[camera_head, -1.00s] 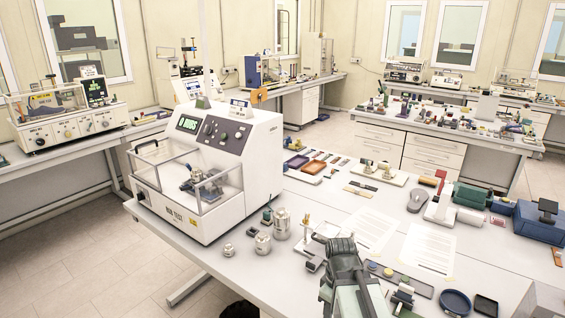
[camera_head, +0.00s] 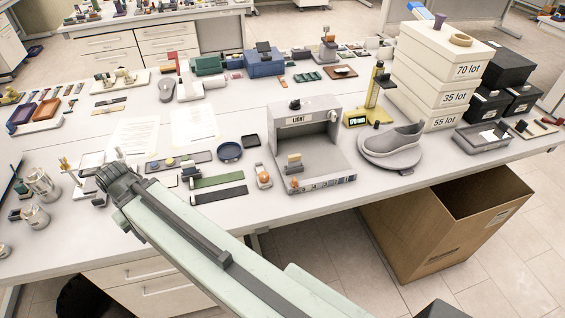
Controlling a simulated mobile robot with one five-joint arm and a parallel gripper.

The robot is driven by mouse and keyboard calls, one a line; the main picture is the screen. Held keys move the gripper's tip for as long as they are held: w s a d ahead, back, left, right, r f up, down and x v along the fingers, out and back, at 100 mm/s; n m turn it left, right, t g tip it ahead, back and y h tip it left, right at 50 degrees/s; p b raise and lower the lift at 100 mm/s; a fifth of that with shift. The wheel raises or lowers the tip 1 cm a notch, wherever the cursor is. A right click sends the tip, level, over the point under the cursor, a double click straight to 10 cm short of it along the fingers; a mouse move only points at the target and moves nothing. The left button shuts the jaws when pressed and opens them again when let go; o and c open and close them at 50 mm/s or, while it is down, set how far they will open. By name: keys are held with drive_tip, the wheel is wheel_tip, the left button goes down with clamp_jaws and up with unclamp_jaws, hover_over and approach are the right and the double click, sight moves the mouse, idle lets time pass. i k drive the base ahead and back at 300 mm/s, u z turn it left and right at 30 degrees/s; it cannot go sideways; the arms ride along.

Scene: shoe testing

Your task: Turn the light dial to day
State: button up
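A grey light box (camera_head: 335,130) with a "LIGHT" label stands on the table right of the picture's middle, its open front facing me. A small tan and grey item (camera_head: 293,163) sits at the box's front left. My arm reaches in from the bottom, and its dark end, my gripper (camera_head: 112,180), is over the table's front left, well left of the box and apart from it. Its fingers cannot be made out.
A grey shoe (camera_head: 392,140) rests on a round stand right of the box, with a yellow gauge (camera_head: 378,95) behind it. White lot boxes (camera_head: 440,75) are stacked farther right. A blue dish (camera_head: 230,152) and dark strips (camera_head: 218,181) lie left of the box. A cardboard box (camera_head: 440,225) stands on the floor.

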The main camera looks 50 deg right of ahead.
sight(295, 105)
drive_tip(key=z, duration=0.05)
drive_tip(key=k, duration=0.35)
drive_tip(key=z, duration=2.1)
drive_tip(key=k, duration=1.35)
drive_tip(key=u, duration=0.45)
drive_tip(key=i, duration=1)
drive_tip(key=z, duration=0.05)
